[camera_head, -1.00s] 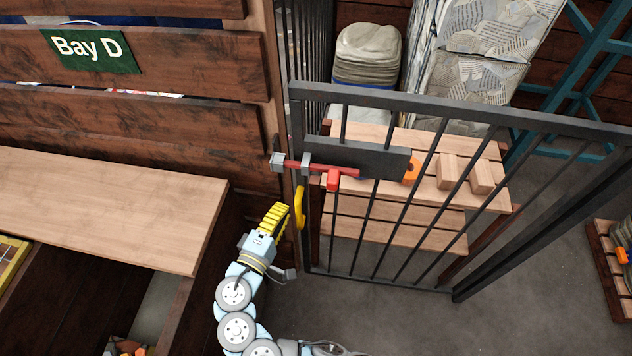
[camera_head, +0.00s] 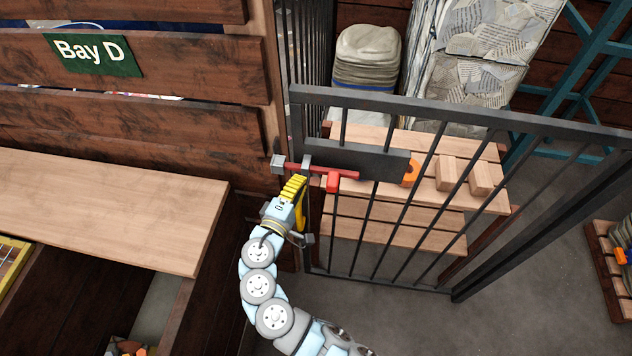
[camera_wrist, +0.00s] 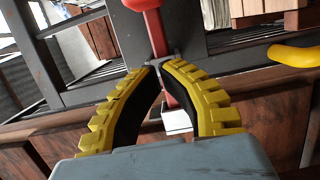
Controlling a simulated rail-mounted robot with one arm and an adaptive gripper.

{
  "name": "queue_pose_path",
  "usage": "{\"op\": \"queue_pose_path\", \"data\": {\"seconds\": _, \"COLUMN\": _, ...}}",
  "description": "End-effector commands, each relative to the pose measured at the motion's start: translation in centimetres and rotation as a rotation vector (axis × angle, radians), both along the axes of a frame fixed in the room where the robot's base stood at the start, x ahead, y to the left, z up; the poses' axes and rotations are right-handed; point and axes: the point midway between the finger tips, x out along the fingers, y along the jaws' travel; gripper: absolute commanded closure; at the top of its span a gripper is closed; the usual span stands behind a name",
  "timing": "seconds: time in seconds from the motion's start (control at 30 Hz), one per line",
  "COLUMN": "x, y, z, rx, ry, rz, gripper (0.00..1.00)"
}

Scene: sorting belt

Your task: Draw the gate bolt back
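The gate bolt (camera_head: 318,169) is a red bar on the dark grey gate (camera_head: 440,108). A short red handle (camera_head: 333,182) hangs from it. The bar runs left through a grey bracket (camera_head: 306,162) to a grey block (camera_head: 277,163) on the post, and its left end reaches that block. My gripper (camera_head: 298,180) has yellow ribbed fingers and is just below the bar, left of the handle. In the wrist view, the fingertips (camera_wrist: 161,65) have a narrow gap, with the bar behind them and the handle (camera_wrist: 142,4) beyond them. I see no grip on the bolt.
A yellow pull (camera_head: 301,212) on the gate is partly hidden by my gripper. An orange piece (camera_head: 411,172) sits right of the bolt plate. A wooden bench (camera_head: 110,210) stands at left. Pallet shelves and bales (camera_head: 480,60) are behind the gate bars.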

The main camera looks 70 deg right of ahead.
Motion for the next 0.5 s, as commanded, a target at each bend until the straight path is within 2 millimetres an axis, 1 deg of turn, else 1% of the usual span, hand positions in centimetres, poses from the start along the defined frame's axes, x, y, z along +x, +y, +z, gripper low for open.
{"op": "queue_pose_path", "data": {"seconds": 0.03, "x": -0.1, "y": -0.7, "z": 0.1, "rx": 0.0, "ry": -0.001, "rz": -0.002, "gripper": 1.0}}
{"op": "queue_pose_path", "data": {"seconds": 0.3, "x": -2.8, "y": -1.2, "z": 0.1, "rx": 0.001, "ry": -0.003, "rz": -0.002, "gripper": 1.0}}
{"op": "queue_pose_path", "data": {"seconds": 0.5, "x": -3.8, "y": -1.4, "z": 0.1, "rx": 0.0, "ry": -0.002, "rz": 0.0, "gripper": 1.0}}
